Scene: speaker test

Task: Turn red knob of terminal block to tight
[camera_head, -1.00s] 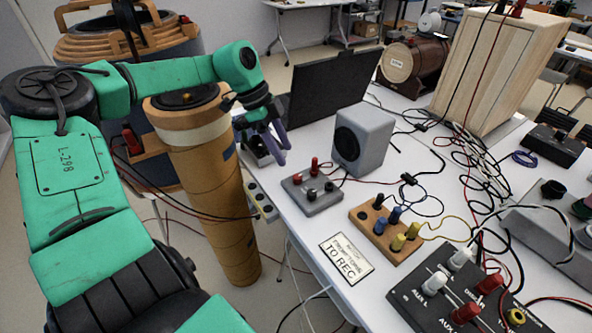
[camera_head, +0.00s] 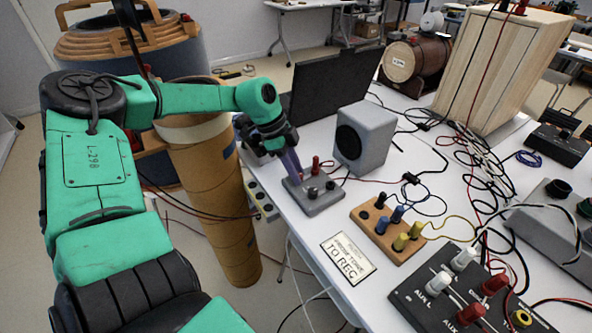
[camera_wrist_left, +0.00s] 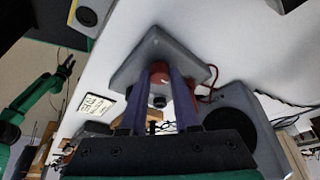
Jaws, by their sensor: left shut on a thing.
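The terminal block (camera_head: 318,203) is a small grey box near the table's left edge, with red and black knobs on top. My left gripper (camera_head: 297,177) reaches down onto it from the left, fingers shut on the near-left red knob. That red knob (camera_wrist_left: 160,72) shows between the fingertips of my left gripper (camera_wrist_left: 161,76) in the left wrist view. A second red knob (camera_head: 315,164) stands free behind it. The fingers mostly hide the held knob in the head view. A green arm with a small gripper (camera_wrist_left: 68,64) shows far left in the wrist view; its jaws are too small to read.
A grey speaker (camera_head: 364,138) stands just behind the block, with an open laptop (camera_head: 330,88) beyond. A wooden block with blue and yellow knobs (camera_head: 378,236), a sign (camera_head: 348,257) and a black panel (camera_head: 455,300) lie to the right. Loose cables cover the table's right part.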

